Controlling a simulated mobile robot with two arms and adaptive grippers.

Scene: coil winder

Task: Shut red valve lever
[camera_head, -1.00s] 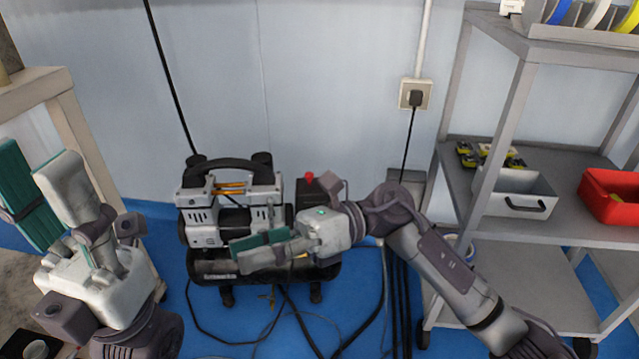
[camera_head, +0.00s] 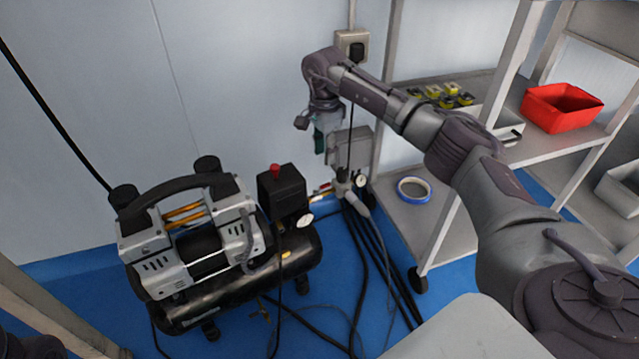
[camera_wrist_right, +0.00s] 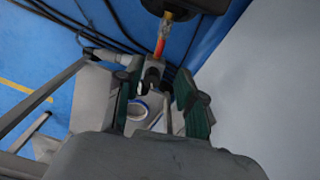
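The red valve lever (camera_wrist_right: 160,46) shows in the right wrist view, on a brass fitting just beyond my right fingertips. In the head view a small red and yellow part (camera_head: 324,190) shows at that fitting, right of the compressor. My right gripper (camera_wrist_right: 158,74) is open, with a green-padded finger on each side of the grey valve body (camera_wrist_right: 152,75). The lever appears in line with the gap; I cannot tell whether the fingers touch anything. In the head view the right gripper (camera_head: 321,138) points down above the fitting, partly hidden by its wrist. My left gripper is out of view.
The air compressor (camera_head: 200,240) stands on the blue floor at left, with a gauge and a red-knobbed black box (camera_head: 283,190). Black hoses (camera_head: 375,265) run down from the fitting. A grey shelf (camera_head: 440,225) with a blue tape roll (camera_head: 413,190) and red bin (camera_head: 562,107) stands right.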

